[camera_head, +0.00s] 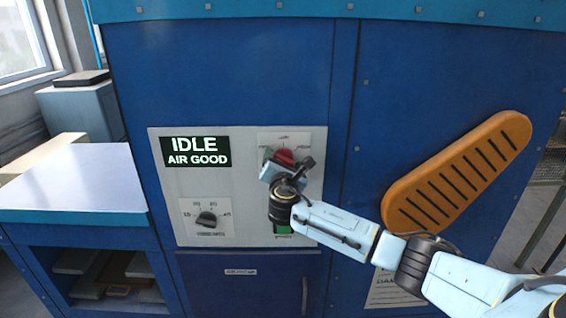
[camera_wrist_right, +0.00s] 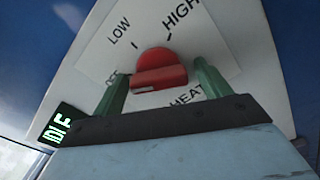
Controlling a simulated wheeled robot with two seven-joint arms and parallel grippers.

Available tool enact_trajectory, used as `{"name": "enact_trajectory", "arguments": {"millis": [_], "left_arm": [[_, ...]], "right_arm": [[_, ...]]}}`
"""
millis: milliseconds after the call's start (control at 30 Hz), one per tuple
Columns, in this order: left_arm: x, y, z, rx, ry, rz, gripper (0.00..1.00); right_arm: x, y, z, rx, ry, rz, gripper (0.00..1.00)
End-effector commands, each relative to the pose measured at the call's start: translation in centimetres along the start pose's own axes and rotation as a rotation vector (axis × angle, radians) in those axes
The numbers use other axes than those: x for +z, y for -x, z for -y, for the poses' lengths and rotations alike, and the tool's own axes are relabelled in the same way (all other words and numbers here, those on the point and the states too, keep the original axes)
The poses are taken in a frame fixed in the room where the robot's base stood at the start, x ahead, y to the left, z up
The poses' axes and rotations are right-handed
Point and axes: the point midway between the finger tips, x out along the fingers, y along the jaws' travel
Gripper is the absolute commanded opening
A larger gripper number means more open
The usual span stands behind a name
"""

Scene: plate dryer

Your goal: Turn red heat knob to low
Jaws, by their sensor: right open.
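The red heat knob (camera_head: 284,157) is on the grey control panel (camera_head: 240,150), partly hidden by my right gripper (camera_head: 283,168) in the head view. In the right wrist view the red knob (camera_wrist_right: 158,70) sits on a white dial plate (camera_wrist_right: 130,52) marked LOW, HIGH and HEAT, with another label partly hidden at its left. My right gripper (camera_wrist_right: 160,78) is open, its two green fingers on either side of the knob. I cannot tell whether they touch it, nor which mark the knob points to. My left gripper is not in view.
A display (camera_head: 195,151) reads IDLE, AIR GOOD. A black knob (camera_head: 206,219) is at the panel's lower left, and a green button (camera_head: 283,229) lies below my gripper. An orange slotted guard (camera_head: 458,172) is on the right. A white-topped table (camera_head: 80,180) stands at left.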

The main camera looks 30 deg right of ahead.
Motion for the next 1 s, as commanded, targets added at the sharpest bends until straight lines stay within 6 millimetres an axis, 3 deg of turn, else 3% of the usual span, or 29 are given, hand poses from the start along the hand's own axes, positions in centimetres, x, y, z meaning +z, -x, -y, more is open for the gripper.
{"name": "enact_trajectory", "arguments": {"millis": [100,433,767,1000], "left_arm": [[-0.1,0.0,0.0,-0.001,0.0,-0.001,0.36],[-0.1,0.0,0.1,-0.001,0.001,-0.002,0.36],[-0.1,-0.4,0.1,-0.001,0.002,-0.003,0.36],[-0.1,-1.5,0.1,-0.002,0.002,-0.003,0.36]], "right_arm": [[0.0,0.0,0.0,0.0,0.0,0.0,0.74],[0.0,0.0,0.0,-0.001,0.0,0.0,0.32],[-0.1,0.0,0.0,-0.001,-0.051,0.0,0.32],[-0.2,0.1,0.0,-0.002,-0.204,0.0,0.32]]}}
